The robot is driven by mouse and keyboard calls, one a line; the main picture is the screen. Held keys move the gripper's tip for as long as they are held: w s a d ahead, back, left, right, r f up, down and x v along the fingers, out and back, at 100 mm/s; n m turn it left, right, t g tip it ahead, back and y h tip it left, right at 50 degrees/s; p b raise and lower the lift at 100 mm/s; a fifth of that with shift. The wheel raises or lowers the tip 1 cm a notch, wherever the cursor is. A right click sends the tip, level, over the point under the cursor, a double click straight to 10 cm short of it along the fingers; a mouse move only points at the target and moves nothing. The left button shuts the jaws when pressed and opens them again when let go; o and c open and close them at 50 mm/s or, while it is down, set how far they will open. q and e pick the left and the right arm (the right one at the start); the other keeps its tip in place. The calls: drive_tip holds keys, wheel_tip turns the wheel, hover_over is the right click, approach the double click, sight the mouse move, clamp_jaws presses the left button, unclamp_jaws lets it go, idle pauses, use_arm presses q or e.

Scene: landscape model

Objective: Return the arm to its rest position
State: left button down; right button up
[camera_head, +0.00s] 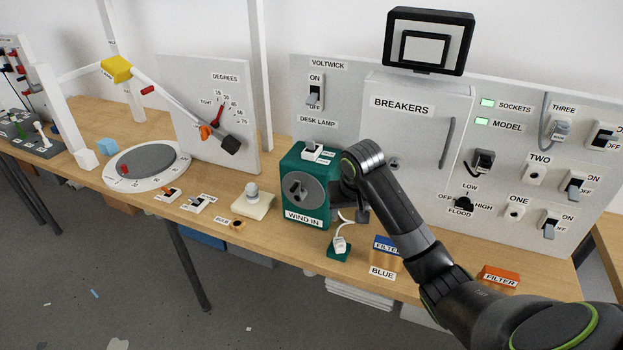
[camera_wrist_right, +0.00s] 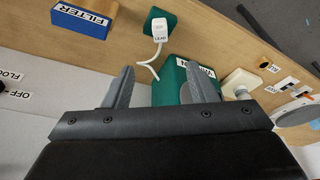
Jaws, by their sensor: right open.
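My right arm comes in from the lower right in the head view. Its gripper (camera_head: 352,208) hangs over the table beside the green WIND IN box (camera_head: 304,180), at that box's right side. The wrist view shows the two fingers of the right gripper (camera_wrist_right: 158,80) spread apart with nothing between them. Beyond the fingers lie the green box (camera_wrist_right: 172,75) and a white LEAD plug (camera_wrist_right: 159,29) on a green base, with its cable. Whether a finger touches the box I cannot tell. My left gripper is not in view.
A grey panel with the BREAKERS door (camera_head: 415,140) and switches stands behind the arm. A blue FILTER block (camera_head: 385,252) and an orange FILTER block (camera_head: 498,281) sit near the table's front edge. A white knob on a base (camera_head: 253,204) stands left of the green box.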

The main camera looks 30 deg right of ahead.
drive_tip(key=shift+f, duration=0.1)
drive_tip(key=s+a+f+n, duration=0.2)
drive_tip(key=s+a+f, duration=0.2)
drive_tip(key=s+f, duration=0.85)
drive_tip(key=s+a+n, duration=0.1)
drive_tip(key=s+a, duration=0.1)
drive_tip(key=s, duration=1.8)
wheel_tip(320, 180, down, 26)
drive_tip(key=s+d+f+g, duration=0.1)
drive_tip(key=s+d, duration=0.1)
drive_tip(key=s+a+f+g, duration=0.1)
drive_tip(key=s+f, duration=1.2)
drive_tip(key=shift+s+a+f, duration=0.3)
drive_tip(key=shift+s, duration=0.05)
